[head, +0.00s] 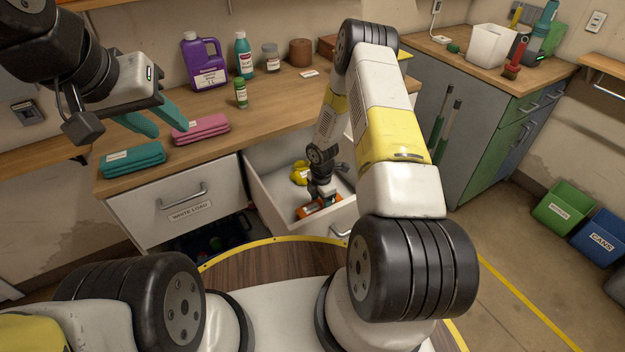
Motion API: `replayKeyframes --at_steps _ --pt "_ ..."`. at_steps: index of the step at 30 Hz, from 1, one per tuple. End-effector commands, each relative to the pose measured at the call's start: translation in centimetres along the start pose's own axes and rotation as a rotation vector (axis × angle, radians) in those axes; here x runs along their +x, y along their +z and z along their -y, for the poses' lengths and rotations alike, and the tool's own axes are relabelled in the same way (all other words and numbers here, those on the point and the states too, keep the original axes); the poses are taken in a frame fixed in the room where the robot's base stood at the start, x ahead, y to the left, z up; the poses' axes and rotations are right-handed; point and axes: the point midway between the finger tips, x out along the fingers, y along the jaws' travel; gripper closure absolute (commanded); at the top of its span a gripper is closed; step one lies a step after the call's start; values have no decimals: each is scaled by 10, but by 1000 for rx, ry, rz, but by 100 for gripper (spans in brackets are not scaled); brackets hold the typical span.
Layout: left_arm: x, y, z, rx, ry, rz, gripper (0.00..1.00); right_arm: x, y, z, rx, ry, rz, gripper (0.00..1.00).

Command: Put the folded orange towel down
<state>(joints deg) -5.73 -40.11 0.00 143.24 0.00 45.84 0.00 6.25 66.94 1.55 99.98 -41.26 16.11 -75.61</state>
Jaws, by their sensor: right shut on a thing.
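The folded orange towel (307,212) is low inside the open white drawer (262,200), near its front. My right gripper (326,198) reaches down into the drawer and is shut on the towel, covering part of it. I cannot tell whether the towel touches the drawer floor. A yellow item (299,173) lies behind it in the drawer. My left gripper (170,131) is open and empty, with teal fingers, above the counter by the folded towels.
A folded teal towel (132,160) and a folded pink towel (201,130) lie on the wooden counter (270,112). A purple jug (205,62) and bottles stand behind. A closed drawer labelled WHITE LOAD (165,212) is left of the open one.

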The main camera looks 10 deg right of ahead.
Motion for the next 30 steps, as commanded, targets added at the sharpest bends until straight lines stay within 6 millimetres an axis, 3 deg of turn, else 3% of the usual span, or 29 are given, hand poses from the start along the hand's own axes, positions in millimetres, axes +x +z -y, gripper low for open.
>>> replayKeyframes --at_steps 11,12,15,25,30 --pt "0 0 0 0 0 0 64 6 0 -1 1 1 1 84" --pt "0 0 0 0 0 0 64 6 0 -1 1 1 1 33" --pt "0 0 0 0 0 0 64 6 1 0 1 1 1 17" --pt "0 0 0 0 0 0 64 3 1 -1 1 2 1 17" --pt "0 0 0 0 0 0 64 -17 1 -1 2 3 2 17"
